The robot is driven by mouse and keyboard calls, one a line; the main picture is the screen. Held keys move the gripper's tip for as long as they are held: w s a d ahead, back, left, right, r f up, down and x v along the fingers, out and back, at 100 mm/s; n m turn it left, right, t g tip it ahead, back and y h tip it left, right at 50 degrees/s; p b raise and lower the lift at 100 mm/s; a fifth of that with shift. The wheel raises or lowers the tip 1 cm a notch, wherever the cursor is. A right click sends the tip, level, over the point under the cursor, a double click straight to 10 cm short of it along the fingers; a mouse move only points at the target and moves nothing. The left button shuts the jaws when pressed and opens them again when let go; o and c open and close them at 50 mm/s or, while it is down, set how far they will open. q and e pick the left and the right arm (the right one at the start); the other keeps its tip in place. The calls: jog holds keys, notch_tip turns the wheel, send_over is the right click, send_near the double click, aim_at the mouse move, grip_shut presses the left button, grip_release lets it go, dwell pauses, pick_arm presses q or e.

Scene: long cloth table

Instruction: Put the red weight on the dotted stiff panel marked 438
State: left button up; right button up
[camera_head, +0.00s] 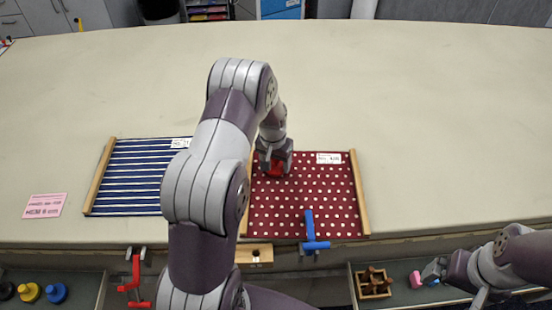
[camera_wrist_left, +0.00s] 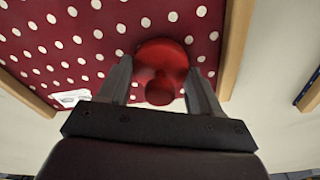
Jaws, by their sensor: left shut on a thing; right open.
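The dotted panel (camera_head: 335,205), dark red with white dots, lies flat on the table between wooden side strips. Its white label (camera_head: 328,158) is too small to read for certain. My left gripper (camera_head: 273,168) is over the panel's far left part, shut on the red weight (camera_head: 275,170). The wrist view shows the weight's round base and knob (camera_wrist_left: 160,92) between the two fingers, with dots around it. I cannot tell whether its base touches the panel. My right gripper (camera_head: 432,274) is open and empty at the lower right, beside a small pink thing (camera_head: 415,280).
A blue-striped panel (camera_head: 135,180) lies left, partly behind my left arm. A blue clamp (camera_head: 313,235) grips the dotted panel's near edge; a red clamp (camera_head: 134,280) is at the left. Yellow and blue weights (camera_head: 55,293) sit in the lower-left tray. The far table is clear.

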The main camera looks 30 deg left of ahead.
aim_at(276, 170)
pick_arm(q)
jog(key=shift+w+f, duration=0.2)
jog(key=shift+w, duration=0.05)
jog(key=o, duration=1.1)
jog(key=shift+f, duration=0.1)
jog(key=o, duration=0.3)
jog(key=shift+s, duration=0.1)
jog(key=shift+o, duration=0.2)
jog(key=shift+r, duration=0.4)
notch_tip(276, 170, up, 12)
jog(key=s+f+b, duration=0.1)
jog(key=s+b, duration=0.1)
jog(key=s+d, duration=0.6)
jog(key=s, duration=0.3)
jog(key=s+d+m, duration=0.1)
jog(key=s+d, duration=0.5)
jog(key=s, duration=0.3)
jog(key=shift+r, duration=0.35)
